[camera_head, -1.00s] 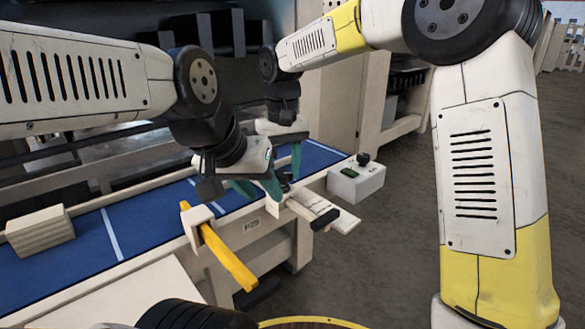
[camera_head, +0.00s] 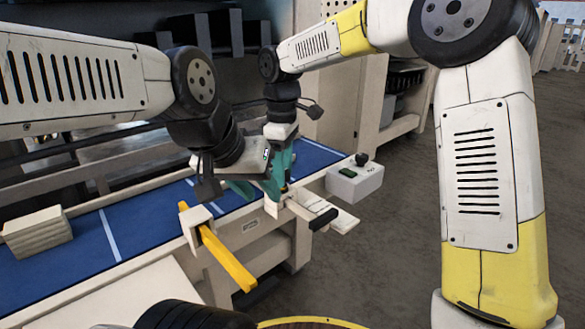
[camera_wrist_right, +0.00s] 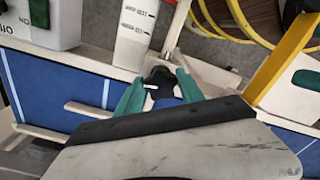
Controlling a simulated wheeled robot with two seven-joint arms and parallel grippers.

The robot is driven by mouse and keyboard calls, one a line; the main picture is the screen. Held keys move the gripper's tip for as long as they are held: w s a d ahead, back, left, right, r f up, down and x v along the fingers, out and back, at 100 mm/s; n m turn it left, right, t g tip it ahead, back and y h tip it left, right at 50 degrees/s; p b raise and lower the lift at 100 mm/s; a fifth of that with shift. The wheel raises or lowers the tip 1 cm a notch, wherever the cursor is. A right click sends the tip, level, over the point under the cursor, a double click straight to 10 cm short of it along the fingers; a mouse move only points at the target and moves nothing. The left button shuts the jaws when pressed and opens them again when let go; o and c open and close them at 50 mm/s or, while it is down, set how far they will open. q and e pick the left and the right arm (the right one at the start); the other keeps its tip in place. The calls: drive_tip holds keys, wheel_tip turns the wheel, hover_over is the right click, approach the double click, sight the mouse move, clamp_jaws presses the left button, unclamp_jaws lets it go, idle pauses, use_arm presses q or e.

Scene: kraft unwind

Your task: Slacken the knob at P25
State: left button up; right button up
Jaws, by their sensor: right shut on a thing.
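The dark knob (camera_wrist_right: 160,74) shows in the right wrist view, at the end of a white slide with a printed scale (camera_wrist_right: 136,28). My right gripper (camera_wrist_right: 158,88) has its teal fingers on either side of the knob, shut on it. In the head view my right gripper (camera_head: 281,188) reaches down at the rail's near edge, and its fingers mostly hide the knob. The small plate (camera_head: 251,226) on the rail's front is too small to read. My left gripper (camera_head: 255,188) is just left of the right one, its teal fingers apart, with nothing seen between them.
A yellow bar (camera_head: 228,260) sticks out from a white bracket on the rail. A white control box (camera_head: 354,182) with a black button stands right of the grippers. A pale block (camera_head: 38,233) lies on the blue bed (camera_head: 85,240) at the left.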

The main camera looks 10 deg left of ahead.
drive_tip(key=shift+d+f+n, duration=0.1)
drive_tip(key=shift+f+n, duration=0.1)
drive_tip(key=shift+n, duration=0.9)
drive_tip(key=o, duration=1.4)
drive_tip(key=shift+r, duration=0.1)
drive_tip(key=shift+r, duration=0.15)
wheel_tip(320, 180, up, 8)
drive_tip(key=shift+w+f, duration=0.1)
drive_tip(key=shift+f, duration=0.1)
